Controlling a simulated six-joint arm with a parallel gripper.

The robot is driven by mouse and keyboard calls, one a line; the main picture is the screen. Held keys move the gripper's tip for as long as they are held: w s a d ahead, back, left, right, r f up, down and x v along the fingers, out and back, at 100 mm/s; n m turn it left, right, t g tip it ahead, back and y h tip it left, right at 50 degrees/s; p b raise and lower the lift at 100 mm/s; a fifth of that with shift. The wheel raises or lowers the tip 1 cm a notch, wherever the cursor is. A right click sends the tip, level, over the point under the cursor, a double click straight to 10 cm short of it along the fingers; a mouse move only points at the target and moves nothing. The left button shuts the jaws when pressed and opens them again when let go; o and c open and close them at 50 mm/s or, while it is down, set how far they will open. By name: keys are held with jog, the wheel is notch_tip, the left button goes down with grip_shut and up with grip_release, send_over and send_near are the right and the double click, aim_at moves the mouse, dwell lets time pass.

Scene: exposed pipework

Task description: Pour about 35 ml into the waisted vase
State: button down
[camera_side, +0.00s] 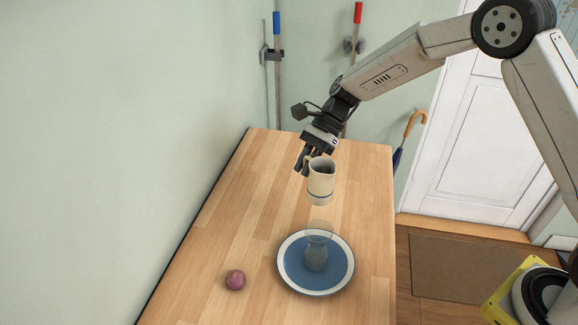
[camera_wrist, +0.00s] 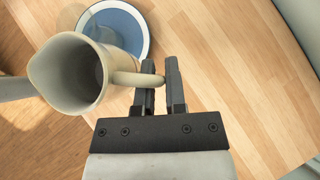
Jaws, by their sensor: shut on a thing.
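A cream jug (camera_side: 321,182) with a dark band near its base hangs in the air above the table, roughly upright. My gripper (camera_side: 304,165) is shut on its handle. In the wrist view my gripper (camera_wrist: 159,85) has its two fingers on either side of the handle of the jug (camera_wrist: 72,75). The jug's inside looks grey and I cannot tell how much liquid is in it. The waisted vase (camera_side: 317,253) is clear glass, greyish in its lower part, and stands on a blue plate with a white rim (camera_side: 287,278), below the jug. In the wrist view the jug partly hides the vase.
A purple-red onion or ball (camera_side: 235,280) lies on the wooden table (camera_side: 245,215) left of the plate. A pale wall runs along the table's left side. The table's far left part is clear.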

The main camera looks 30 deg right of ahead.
jog(key=a+f+n+g+h, duration=0.1)
jog(key=a+f+n+g, duration=0.1)
jog(key=a, duration=0.5)
jog(key=a+f+n+g+h, duration=0.2)
jog(key=a+f+n, duration=0.2)
jog(key=a, duration=0.4)
jog(key=shift+a+n+g, duration=0.25)
jog(key=shift+n+g, duration=0.15)
jog(key=shift+n, duration=0.4)
jog(key=shift+s+r, duration=0.1)
jog(key=shift+r, duration=0.1)
jog(key=s+d+r+n+t+y, duration=0.3)
jog(key=s+d+r+t+y, duration=0.1)
jog(key=r, duration=0.4)
jog(key=shift+s+d+t, duration=0.15)
jog(key=shift+s+t, duration=0.35)
jog(key=shift+s, duration=0.05)
jog(key=shift+s+d+r+n+t+y, duration=0.25)
jog(key=shift+r+n+t+y, duration=0.1)
jog(key=shift+r+y, duration=0.15)
jog(key=shift+s+d+r+n+t+y, duration=0.1)
jog(key=shift+s+r+n+t+y, duration=0.15)
jog(key=shift+r+n+y, duration=0.2)
jog(key=shift+s+d+f+n+t+y, duration=0.15)
jog(key=shift+s+d+n+t+y, duration=0.2)
jog(key=shift+y, duration=0.2)
dwell(0.6)
